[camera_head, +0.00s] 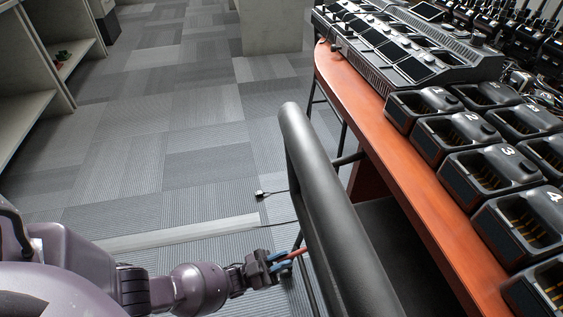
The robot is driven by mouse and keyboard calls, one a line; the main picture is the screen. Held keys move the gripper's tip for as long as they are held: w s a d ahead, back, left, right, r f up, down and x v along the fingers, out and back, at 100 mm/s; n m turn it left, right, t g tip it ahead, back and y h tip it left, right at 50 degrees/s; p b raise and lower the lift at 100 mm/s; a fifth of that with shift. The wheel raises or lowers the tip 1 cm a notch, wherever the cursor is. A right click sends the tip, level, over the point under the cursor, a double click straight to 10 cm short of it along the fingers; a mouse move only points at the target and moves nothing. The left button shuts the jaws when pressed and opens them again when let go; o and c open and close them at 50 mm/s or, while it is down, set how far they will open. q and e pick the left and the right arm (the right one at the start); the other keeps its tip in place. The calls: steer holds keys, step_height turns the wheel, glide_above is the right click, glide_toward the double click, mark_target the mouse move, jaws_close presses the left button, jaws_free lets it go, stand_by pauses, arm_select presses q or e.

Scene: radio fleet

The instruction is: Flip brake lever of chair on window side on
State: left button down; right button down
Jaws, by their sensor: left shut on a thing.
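A black padded chair part (325,215) rises in the middle of the camera_head view, beside the wooden table. My left gripper (286,260) is low in the view, just left of this part, with its fingers shut on a slim piece that looks like the brake lever (300,252). Small red and blue patches show at the fingertips. The lever's far end and the chair's lower frame are hidden behind the padded part, so I cannot tell the lever's position. My right gripper is out of view.
A reddish wooden table (405,182) on the right carries numbered charger cradles (447,135) and a larger charging unit (385,50). Shelves (20,110) stand at the left. The grey carpet (150,150) between them is mostly clear, with a small cable plug (262,194) on it.

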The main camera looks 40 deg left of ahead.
arm_select(q)
steer(key=c, duration=1.1)
jaws_free()
steer(key=shift+v, duration=3.7)
steer(key=shift+y, duration=0.3)
